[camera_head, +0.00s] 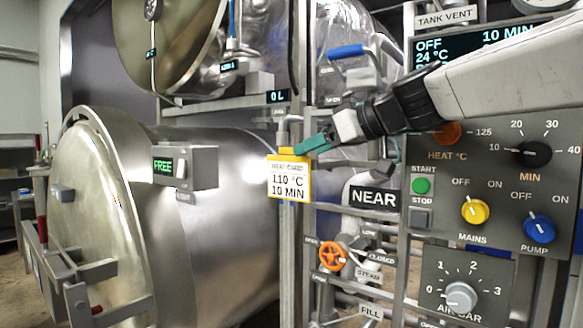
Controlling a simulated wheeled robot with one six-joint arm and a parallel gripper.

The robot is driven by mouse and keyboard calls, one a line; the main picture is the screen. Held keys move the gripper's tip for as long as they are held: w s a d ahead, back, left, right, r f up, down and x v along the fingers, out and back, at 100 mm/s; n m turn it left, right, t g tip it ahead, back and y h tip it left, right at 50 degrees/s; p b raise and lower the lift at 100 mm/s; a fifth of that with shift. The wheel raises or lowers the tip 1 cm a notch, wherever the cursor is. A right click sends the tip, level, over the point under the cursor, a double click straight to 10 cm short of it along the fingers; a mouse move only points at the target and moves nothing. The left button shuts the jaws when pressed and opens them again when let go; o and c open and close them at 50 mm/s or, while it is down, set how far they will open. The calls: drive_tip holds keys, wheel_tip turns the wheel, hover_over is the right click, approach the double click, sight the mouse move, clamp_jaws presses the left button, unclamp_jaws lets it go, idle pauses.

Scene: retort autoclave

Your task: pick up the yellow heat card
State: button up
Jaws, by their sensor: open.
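The yellow heat card (289,178) hangs upright at the middle of the head camera view, against a vertical post. Its white face reads "110 °C 10 MIN". My gripper (303,146) comes in from the right on my white and black arm. Its teal fingers are at the card's upper right edge and overlap its top corner in the picture. The gripper is open. I cannot tell whether the fingers touch the card or have it between them.
A large steel autoclave vessel (215,235) with a round door fills the left. A control panel (505,185) with knobs and buttons stands at the right. An orange valve wheel (332,256) and pipes are below the card. A blue-handled lever (347,51) is above my gripper.

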sight(293, 155)
drive_tip(key=x, duration=0.6)
drive_tip(key=shift+w+a, duration=0.15)
drive_tip(key=c, duration=1)
